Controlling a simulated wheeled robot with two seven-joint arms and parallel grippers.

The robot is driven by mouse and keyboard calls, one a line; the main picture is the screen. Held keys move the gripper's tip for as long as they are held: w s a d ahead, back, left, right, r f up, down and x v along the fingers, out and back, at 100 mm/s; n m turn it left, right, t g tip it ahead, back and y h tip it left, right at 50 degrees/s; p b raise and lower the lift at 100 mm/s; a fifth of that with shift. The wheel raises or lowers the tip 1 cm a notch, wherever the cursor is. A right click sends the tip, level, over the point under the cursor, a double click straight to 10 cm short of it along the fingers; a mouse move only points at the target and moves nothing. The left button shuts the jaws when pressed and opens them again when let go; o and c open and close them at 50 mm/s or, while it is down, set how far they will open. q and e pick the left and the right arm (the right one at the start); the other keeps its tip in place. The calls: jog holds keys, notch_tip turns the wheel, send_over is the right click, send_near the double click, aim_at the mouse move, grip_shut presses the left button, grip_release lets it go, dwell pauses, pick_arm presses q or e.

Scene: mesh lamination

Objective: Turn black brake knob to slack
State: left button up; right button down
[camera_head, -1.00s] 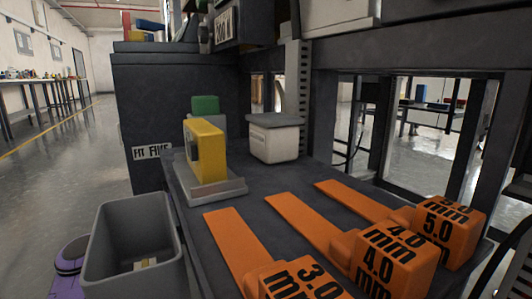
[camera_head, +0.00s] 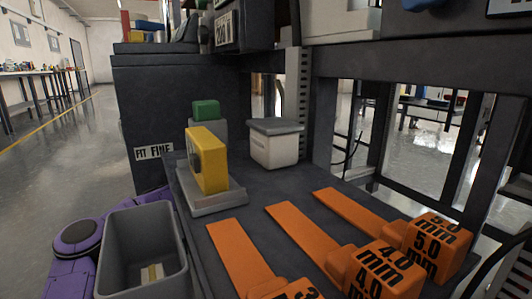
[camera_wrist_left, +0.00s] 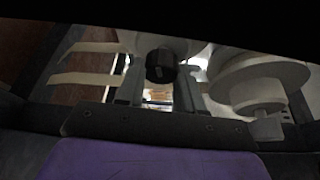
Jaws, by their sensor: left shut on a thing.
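The black brake knob (camera_wrist_left: 160,66) shows in the left wrist view, in front of a pale round spool (camera_wrist_left: 185,47). The two grey fingers of my left gripper (camera_wrist_left: 159,80) stand on either side of the knob and are shut on it. A small light mark shows on the knob's face; its setting cannot be read. In the head view neither the knob nor either gripper can be made out. My right gripper is out of view.
A second pale stepped spool (camera_wrist_left: 262,82) is close on the right of the fingers. In the head view, a grey bin (camera_head: 143,225), a yellow block (camera_head: 209,160), a white lidded box (camera_head: 274,148) and orange thickness gauges (camera_head: 240,255) are around the dark bench (camera_head: 255,190).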

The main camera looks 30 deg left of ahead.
pick_arm(q)
jog(key=o, duration=1)
jog(key=shift+o, duration=0.2)
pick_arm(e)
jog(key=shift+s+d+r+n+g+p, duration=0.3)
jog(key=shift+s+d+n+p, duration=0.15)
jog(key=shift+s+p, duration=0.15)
pick_arm(q)
jog(key=s+a, duration=0.1)
jog(key=s, duration=0.9)
jog(key=shift+s+a+f, duration=0.15)
jog(key=shift+a+f, duration=0.1)
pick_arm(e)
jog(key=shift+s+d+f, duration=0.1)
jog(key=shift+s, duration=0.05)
